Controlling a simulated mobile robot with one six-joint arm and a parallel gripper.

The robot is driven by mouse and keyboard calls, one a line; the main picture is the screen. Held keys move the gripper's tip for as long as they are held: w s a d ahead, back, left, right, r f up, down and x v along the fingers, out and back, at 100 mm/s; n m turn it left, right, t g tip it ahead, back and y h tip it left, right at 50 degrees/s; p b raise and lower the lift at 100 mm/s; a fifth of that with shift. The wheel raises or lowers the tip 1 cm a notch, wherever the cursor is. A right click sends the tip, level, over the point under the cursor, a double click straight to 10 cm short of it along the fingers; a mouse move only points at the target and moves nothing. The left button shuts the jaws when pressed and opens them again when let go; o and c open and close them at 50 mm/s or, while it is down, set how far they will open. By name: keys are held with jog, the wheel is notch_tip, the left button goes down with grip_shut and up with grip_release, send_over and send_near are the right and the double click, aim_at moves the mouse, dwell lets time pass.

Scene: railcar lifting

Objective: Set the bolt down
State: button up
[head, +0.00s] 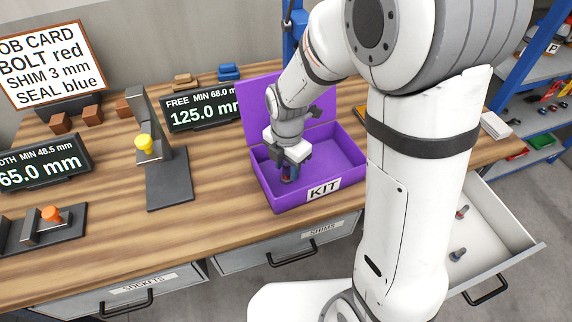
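My gripper (290,165) points down inside the open purple kit box (312,198), near its left side. A small dark bolt (290,174) with a reddish part shows between and just below the fingers, and the fingers appear closed on it. The bolt is close to the box floor; I cannot tell whether it touches. The job card (50,62) reads bolt red, shim 3 mm, seal blue.
The box lid (285,100) stands raised behind. An open drawer (500,245) at right holds loose bolts (458,254). Left of the box are a grey stand with a yellow knob (144,143), display panels (202,112) and a fixture with an orange knob (51,214).

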aim_at(287, 164)
notch_tip(287, 164, up, 12)
jog(key=s+d+r+m+t, duration=0.1)
jog(key=s+d+m, duration=0.5)
jog(key=m, duration=0.7)
jog(key=s+d+r+m+t, duration=0.1)
jog(key=s+d+m, duration=0.5)
jog(key=m, duration=0.8)
jog(key=shift+s+d+r+t+b, duration=0.25)
jog(key=shift+s+d+t+b, duration=0.1)
jog(key=shift+t, duration=0.15)
